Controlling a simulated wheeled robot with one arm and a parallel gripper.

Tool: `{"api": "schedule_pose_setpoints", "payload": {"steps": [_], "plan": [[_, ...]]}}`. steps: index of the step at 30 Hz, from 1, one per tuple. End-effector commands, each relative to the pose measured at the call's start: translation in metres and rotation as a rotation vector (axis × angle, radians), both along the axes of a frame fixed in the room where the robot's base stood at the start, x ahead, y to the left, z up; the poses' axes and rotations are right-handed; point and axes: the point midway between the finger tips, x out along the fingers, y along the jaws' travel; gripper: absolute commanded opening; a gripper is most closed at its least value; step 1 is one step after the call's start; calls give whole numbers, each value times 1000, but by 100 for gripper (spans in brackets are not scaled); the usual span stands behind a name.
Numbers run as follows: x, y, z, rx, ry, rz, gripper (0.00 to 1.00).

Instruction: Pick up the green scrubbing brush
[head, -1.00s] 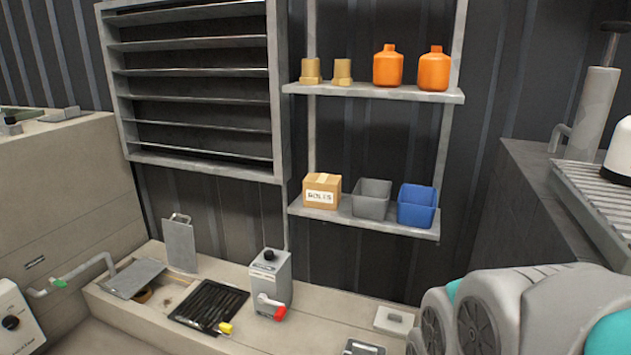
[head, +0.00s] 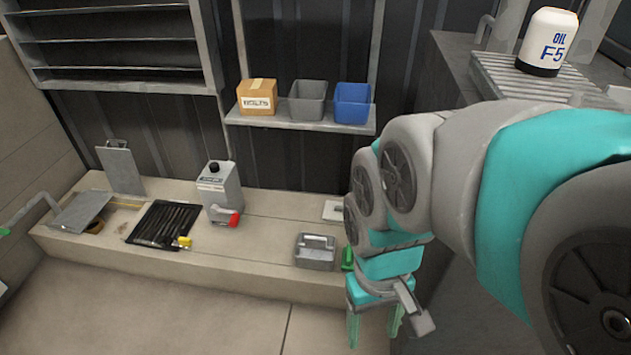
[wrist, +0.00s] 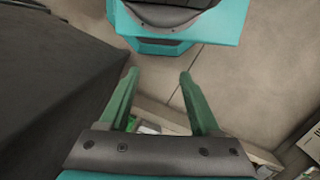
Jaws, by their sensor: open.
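A green object (head: 347,259), which may be the scrubbing brush, shows as a small piece on the low concrete ledge beside a grey lidded box. My arm hides the rest of it. My gripper (head: 375,325) hangs in front of the ledge with its two green fingers spread and nothing between the tips. In the wrist view my gripper (wrist: 159,75) is open over bare floor. A small bit of green (wrist: 148,129) shows beyond the finger bases in the wrist view, too little to identify.
The ledge (head: 262,250) holds a grey lidded box (head: 315,252), a grey can (head: 219,190) with a red part, and a black tray (head: 163,223). A shelf (head: 300,123) hangs above. A dark block (head: 447,80) stands behind my arm. Floor in front is free.

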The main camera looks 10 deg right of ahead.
Motion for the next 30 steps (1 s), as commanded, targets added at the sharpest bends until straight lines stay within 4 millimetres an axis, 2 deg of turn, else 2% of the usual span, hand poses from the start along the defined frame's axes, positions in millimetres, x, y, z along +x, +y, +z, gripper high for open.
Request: {"api": "schedule_pose_setpoints", "payload": {"steps": [5, 8, 11, 13, 17, 22, 30], "plan": [[0, 0, 0, 0, 0, 0, 64], [1, 0, 0, 0, 0, -1, 68], [8, -1, -4, 0, 0, -16, 68], [21, -3, -8, 1, -3, -40, 68], [59, -10, -20, -4, -16, -104, 68], [117, -26, -43, -17, -41, -187, 68], [203, -57, -93, -41, -77, -287, 68]]}}
